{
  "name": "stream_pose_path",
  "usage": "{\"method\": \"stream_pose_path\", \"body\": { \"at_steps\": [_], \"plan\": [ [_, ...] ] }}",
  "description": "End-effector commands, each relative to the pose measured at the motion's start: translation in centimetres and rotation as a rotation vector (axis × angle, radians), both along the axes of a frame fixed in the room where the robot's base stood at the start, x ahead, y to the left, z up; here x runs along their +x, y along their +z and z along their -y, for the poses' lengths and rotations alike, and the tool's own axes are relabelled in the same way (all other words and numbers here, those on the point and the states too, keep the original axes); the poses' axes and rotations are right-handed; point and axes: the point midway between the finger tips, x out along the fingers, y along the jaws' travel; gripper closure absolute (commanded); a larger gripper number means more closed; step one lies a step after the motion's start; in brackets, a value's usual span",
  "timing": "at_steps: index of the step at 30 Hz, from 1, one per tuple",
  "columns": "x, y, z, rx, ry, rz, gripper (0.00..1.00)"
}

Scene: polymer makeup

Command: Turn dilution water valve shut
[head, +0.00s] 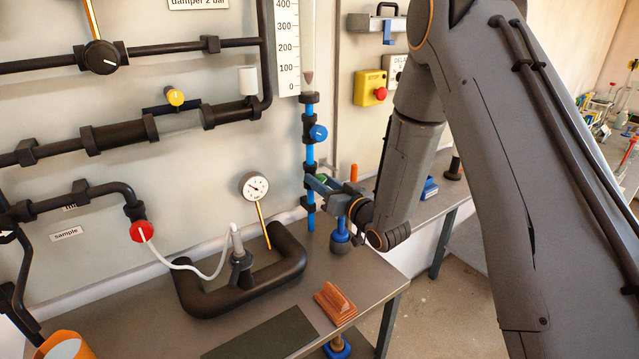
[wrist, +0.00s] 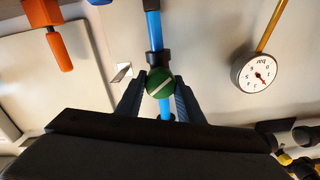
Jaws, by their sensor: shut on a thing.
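A green round valve knob (wrist: 160,84) with a white line across its face sits on a vertical blue pipe (wrist: 154,30). The line lies aslant in the wrist view. My gripper (wrist: 161,88) has one finger on each side of the knob and is shut on it. In the head view my gripper (head: 316,182) reaches the lower part of the blue pipe (head: 310,155), and only a bit of green shows there, mostly hidden by the fingers. A blue knob (head: 318,132) sits higher on the same pipe. No readable label shows which is the dilution water valve.
A dial gauge (head: 255,186) on a brass stem stands left of my gripper, above a thick black pipe loop (head: 240,293). A red knob (head: 144,231) is further left. A yellow box with a red button (head: 371,88) hangs upper right.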

Motion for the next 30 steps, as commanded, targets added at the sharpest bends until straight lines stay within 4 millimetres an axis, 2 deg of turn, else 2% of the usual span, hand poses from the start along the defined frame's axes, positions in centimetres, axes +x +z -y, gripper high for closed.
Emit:
{"method": "stream_pose_path", "body": {
  "at_steps": [3,4,6,17,30],
  "plan": [
    [-0.1,0.0,-0.1,-0.001,0.003,0.0,0.89],
    [-0.1,0.0,-0.1,-0.001,0.003,0.0,0.61],
    [-0.1,0.0,-0.1,-0.001,0.003,0.0,0.5],
    [-0.3,-0.1,0.3,-0.002,-0.001,0.0,0.5],
    [-5.6,-0.2,3.9,-0.001,-0.002,0.0,0.5]
  ]
}}
